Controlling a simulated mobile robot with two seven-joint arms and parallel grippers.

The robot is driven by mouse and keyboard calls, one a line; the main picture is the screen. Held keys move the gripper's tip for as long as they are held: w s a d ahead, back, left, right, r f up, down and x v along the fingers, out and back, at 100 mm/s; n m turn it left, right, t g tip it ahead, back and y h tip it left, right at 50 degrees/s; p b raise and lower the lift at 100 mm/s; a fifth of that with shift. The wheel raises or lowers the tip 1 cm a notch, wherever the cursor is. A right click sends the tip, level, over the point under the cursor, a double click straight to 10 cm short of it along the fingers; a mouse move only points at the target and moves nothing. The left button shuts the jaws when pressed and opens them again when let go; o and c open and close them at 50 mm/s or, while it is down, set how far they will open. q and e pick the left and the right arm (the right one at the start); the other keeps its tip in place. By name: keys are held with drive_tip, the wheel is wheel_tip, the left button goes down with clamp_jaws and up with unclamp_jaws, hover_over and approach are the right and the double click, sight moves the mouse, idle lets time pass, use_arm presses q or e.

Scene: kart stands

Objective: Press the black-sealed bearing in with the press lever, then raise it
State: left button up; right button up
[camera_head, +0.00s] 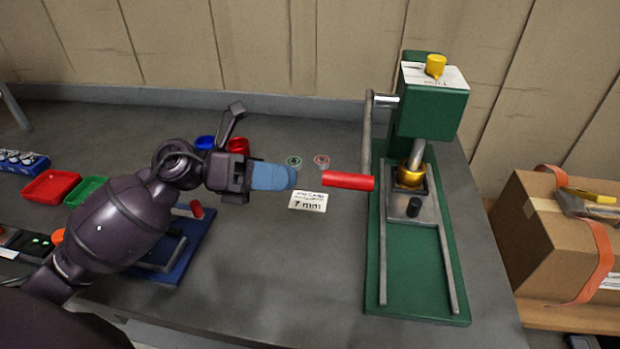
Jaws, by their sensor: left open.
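The green press (432,110) stands at the right of the bench. Its grey lever (367,135) hangs down on the press's left side and ends in a red handle (347,181) that points left. The ram (416,155) reaches down to a gold-coloured part (410,176) in the fixture on the press base. The black-sealed bearing cannot be made out there. My left gripper (294,178) is open, with blue fingers, just left of the red handle's free end and apart from it. My right gripper is not in view.
A small label card (308,201) and two small rings, green (293,161) and red (321,161), lie near my left gripper. Red (52,186) and green trays sit at the left. A strapped cardboard box (555,235) stands right of the bench. The front middle is clear.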

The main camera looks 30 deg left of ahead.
use_arm(q)
drive_tip(key=v, duration=0.2)
drive_tip(key=shift+a, duration=0.3)
